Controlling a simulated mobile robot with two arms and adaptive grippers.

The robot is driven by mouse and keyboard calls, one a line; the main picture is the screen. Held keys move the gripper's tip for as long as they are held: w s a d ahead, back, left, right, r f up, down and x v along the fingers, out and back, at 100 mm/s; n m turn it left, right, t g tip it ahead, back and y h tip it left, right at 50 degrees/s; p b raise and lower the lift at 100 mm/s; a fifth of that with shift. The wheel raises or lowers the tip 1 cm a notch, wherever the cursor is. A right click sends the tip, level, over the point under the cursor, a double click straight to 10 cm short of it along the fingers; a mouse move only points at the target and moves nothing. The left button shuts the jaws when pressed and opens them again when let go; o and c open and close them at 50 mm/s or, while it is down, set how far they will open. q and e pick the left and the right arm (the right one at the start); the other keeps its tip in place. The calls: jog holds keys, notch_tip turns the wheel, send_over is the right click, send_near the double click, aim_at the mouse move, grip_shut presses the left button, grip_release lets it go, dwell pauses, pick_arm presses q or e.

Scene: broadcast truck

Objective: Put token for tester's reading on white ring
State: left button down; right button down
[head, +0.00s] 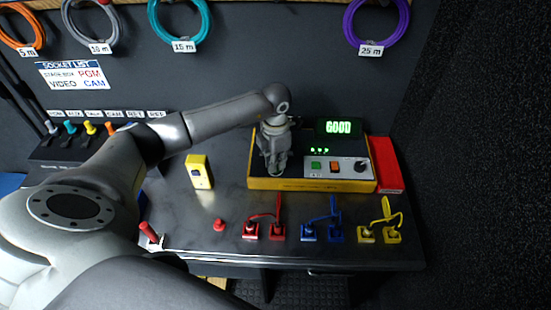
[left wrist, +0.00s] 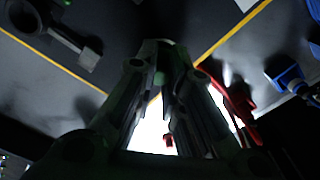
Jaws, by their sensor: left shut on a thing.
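The tester (head: 310,184) is a yellow-edged box at the back of the bench. Its display (head: 338,127) reads GOOD in green, with small green lights below. My left gripper (head: 274,170) is over the tester's left part, fingers down. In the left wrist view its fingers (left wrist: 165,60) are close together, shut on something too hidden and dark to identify. A small red knob-like piece (head: 219,225) stands on the bench. A red handle (head: 149,231) at the front left has a white patch at its foot; I cannot tell if that is the white ring. My right gripper is out of view.
Red (head: 250,231), blue (head: 308,234) and yellow (head: 366,235) plugs with leads line the bench front. A yellow device (head: 199,172) stands left of the tester, a red box (head: 387,165) right of it. Coiled cables hang on the back wall.

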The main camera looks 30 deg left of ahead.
pick_arm(q)
jog(key=shift+f, duration=0.2)
jog(key=shift+f, duration=0.1)
jog(key=shift+f+b, duration=0.15)
jog(key=shift+b, duration=0.15)
jog(key=c, duration=1.5)
grip_release()
